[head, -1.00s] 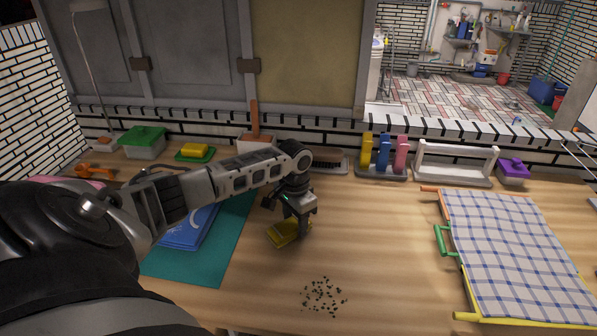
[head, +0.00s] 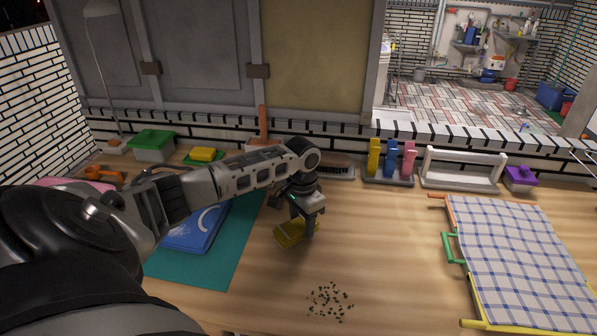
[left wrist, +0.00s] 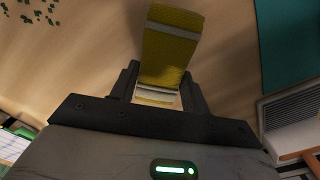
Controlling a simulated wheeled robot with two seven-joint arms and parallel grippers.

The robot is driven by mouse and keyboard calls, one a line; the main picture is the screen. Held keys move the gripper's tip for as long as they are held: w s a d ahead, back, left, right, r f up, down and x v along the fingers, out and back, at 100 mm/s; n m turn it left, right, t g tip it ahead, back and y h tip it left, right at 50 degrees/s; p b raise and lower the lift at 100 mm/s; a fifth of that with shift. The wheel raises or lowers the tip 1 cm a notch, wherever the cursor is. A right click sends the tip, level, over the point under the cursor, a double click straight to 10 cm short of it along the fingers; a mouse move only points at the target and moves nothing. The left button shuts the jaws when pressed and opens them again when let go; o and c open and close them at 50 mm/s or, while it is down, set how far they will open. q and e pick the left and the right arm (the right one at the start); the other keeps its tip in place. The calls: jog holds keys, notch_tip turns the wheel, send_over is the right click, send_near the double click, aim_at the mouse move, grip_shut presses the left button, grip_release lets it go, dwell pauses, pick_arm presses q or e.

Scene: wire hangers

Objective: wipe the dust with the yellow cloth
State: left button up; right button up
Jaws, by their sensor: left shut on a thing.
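The yellow cloth (head: 290,234) is in the jaws of my left gripper (head: 309,228), just right of the teal mat. In the left wrist view, the cloth (left wrist: 172,45) shows as a folded yellow piece with a grey stripe, between the two fingers of the left gripper (left wrist: 160,88). I cannot tell whether the cloth touches the table. The dust (head: 329,301) is a patch of small dark specks on the bare wood, nearer to me and a little right of the cloth. The dust (left wrist: 28,12) also shows in the left wrist view's upper left corner. My right gripper is not in view.
A blue folded item (head: 195,230) lies on the teal mat (head: 222,268) at left. A checkered cloth on a coloured frame (head: 525,255) lies at right. A rack with coloured pieces (head: 390,162) and a white rack (head: 462,168) stand behind. Table around the dust is clear.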

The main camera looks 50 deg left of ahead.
pick_arm(q)
jog(key=shift+r, duration=2.75)
